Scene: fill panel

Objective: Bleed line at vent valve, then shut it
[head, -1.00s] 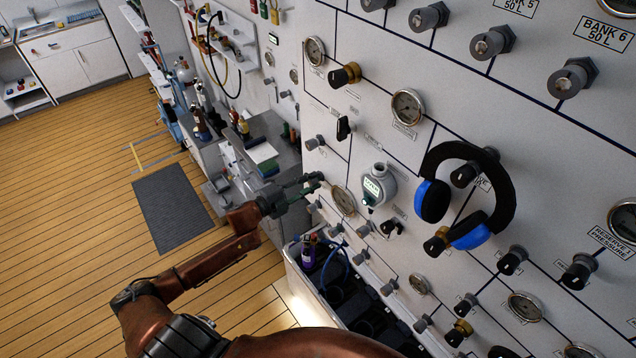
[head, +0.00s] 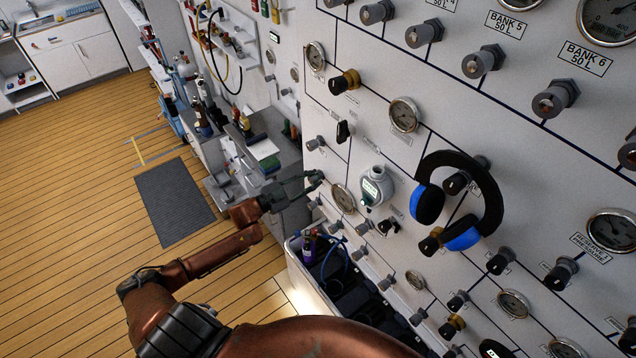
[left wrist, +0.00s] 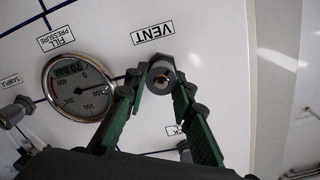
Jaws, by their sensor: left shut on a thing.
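The vent valve knob (left wrist: 162,77), a grey knob with a brass-coloured centre, sits under the VENT label (left wrist: 153,33) in the left wrist view. My left gripper (left wrist: 160,84) is shut on it, with a green finger on each side. In the head view my left gripper (head: 316,180) reaches the left edge of the white panel (head: 325,95), and its fingers hide most of the knob. The fill pressure gauge (left wrist: 78,88) is left of the knob and shows what looks like 70 bar. It also shows in the head view (head: 343,199). My right gripper is not in view.
Blue-and-black ear defenders (head: 458,205) hang on the panel at the right. A grey digital meter (head: 376,186) and several knobs are near the gripper. An open crate (head: 297,268) with a bottle stands below the panel. The wooden floor at the left is largely clear.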

